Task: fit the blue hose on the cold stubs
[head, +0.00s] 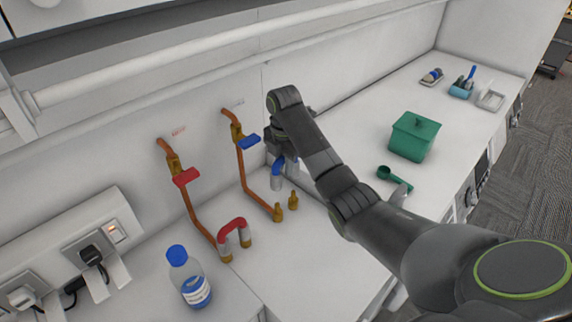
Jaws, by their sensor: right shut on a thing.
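My right gripper (287,157) is shut on the blue hose (278,167), a short bent piece with grey ends. It holds the hose upright above and a little behind the two brass cold stubs (286,206), apart from them in the picture. The arm and gripper hide part of the hose. The cold stubs are bare, and a copper pipe with a blue-handled valve (249,142) runs down to them. A red hose (234,229) sits on the brass stubs to the left, below the red-handled valve (187,177). My left gripper is out of view.
A bottle with a blue cap (189,279) stands front left, near wall sockets with plugs (92,255). A green lidded box (413,137) and a green scoop (394,178) are on the counter to the right. The counter before the cold stubs is clear.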

